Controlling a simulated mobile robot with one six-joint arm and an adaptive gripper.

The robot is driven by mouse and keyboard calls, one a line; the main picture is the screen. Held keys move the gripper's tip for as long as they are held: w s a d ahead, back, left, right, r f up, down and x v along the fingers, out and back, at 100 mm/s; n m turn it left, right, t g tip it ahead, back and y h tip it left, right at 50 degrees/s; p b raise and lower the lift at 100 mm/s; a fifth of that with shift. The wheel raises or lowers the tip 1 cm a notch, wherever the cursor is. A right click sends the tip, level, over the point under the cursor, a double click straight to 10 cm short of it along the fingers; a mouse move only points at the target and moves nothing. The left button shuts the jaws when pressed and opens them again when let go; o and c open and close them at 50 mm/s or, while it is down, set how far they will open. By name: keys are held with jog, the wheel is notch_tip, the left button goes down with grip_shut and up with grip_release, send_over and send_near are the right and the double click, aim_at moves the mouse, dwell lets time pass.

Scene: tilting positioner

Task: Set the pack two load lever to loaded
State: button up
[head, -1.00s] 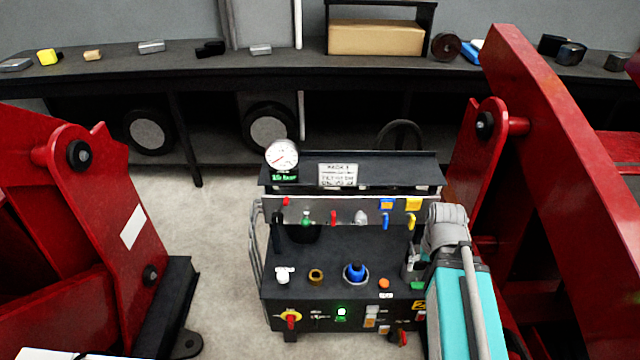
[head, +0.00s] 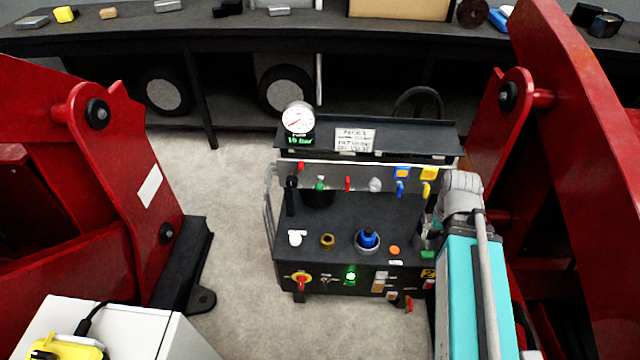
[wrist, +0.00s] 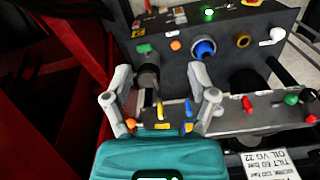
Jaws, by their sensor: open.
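The black pack (head: 340,222) stands on the floor between two red frames. No label tells me which is the load lever. In the wrist view my gripper (wrist: 160,88) is open and empty above the panel. The yellow lever (wrist: 160,112) and blue lever (wrist: 188,108) show between its fingers. Contact cannot be told.
A gauge (head: 298,118) stands at the pack's back left. The deck carries a blue knob (head: 367,238) and a brass ring (head: 327,241). Red frames (head: 130,195) flank the pack. A white box (head: 110,330) is at the lower left. Bare floor lies left of the pack.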

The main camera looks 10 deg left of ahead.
jog(key=w+a, duration=0.1)
jog(key=w, duration=0.1)
jog(key=w+a, duration=0.3)
jog(key=shift+w+a+r, duration=0.15)
jog(key=shift+w+r, duration=0.15)
jog(key=shift+w, duration=0.1)
grip_shut()
jog(key=w+a+r+p, duration=0.1)
jog(key=w+a, duration=0.5)
jog(key=a, duration=0.4)
jog(key=w+a+t, duration=0.1)
jog(key=w+a, duration=0.5)
jog(key=a, duration=0.4)
jog(key=w+a+r+n+t+y+p, duration=0.1)
jog(key=w+a, duration=0.5)
jog(key=a, duration=0.4)
jog(key=shift+w+a+r+p, duration=0.15)
jog(key=shift+a+r+p, duration=0.2)
jog(key=shift+a, duration=0.05)
